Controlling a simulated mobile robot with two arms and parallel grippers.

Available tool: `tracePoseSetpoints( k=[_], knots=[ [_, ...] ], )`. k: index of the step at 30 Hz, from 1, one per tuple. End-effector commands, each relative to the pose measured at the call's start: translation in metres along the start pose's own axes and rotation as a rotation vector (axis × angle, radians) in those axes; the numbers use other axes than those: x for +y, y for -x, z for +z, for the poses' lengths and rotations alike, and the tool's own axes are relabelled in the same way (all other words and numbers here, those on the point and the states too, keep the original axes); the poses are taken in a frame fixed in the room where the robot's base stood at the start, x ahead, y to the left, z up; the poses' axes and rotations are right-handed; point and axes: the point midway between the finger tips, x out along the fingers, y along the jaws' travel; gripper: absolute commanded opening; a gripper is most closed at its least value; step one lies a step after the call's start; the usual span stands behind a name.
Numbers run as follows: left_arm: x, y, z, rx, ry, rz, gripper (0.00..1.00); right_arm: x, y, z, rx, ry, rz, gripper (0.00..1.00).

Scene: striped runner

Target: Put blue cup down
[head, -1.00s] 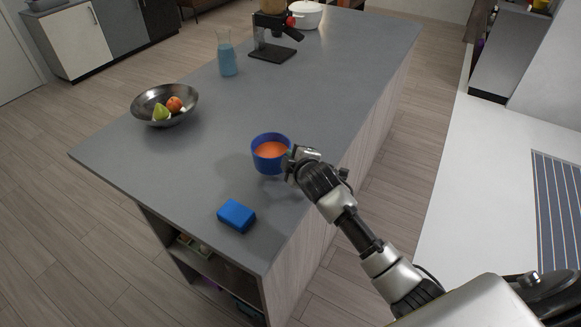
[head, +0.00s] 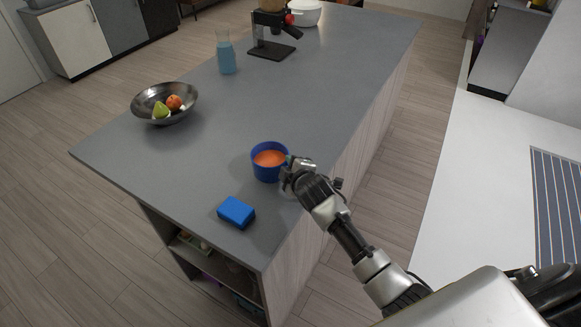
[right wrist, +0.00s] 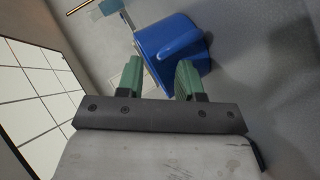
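The blue cup (head: 266,174), with an orange surface inside, stands upright on the grey counter (head: 300,95) near its right edge. My right gripper (head: 290,171) is at the cup's right side. In the right wrist view the blue cup (right wrist: 172,45) is just beyond and partly between the fingers of my right gripper (right wrist: 157,72). The fingers are apart, with a gap visible beside the left one. The right finger overlaps the cup in the picture; I cannot tell whether it touches. My left gripper is out of view.
A blue block (head: 236,212) lies near the front corner. A metal bowl (head: 142,108) with fruit stands at left. A glass carafe (head: 226,58) of blue liquid, a coffee machine (head: 268,45) and a white pot (head: 305,14) stand farther back. The counter's middle is clear.

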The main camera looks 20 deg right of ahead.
Motion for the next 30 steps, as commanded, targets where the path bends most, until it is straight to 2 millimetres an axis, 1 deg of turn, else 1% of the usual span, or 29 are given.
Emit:
tracePoseSetpoints(
  k=[5,8,11,21,25,30],
  knots=[
    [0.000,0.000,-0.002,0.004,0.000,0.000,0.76,0.000,0.003,0.000,0.000,0.000,0.001,0.36],
    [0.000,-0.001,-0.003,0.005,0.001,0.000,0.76,0.000,0.011,0.000,0.001,0.000,0.001,0.36],
    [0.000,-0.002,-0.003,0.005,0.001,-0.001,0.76,-0.001,0.025,0.001,0.001,0.001,0.001,0.36],
    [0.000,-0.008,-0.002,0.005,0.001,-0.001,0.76,-0.001,0.089,0.001,0.001,0.000,0.001,0.36],
    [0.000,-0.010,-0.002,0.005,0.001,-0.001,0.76,0.000,0.106,0.001,0.001,0.000,0.002,0.36],
    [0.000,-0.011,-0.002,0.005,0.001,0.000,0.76,0.000,0.118,0.000,0.000,-0.001,0.001,0.36]
  ],
)
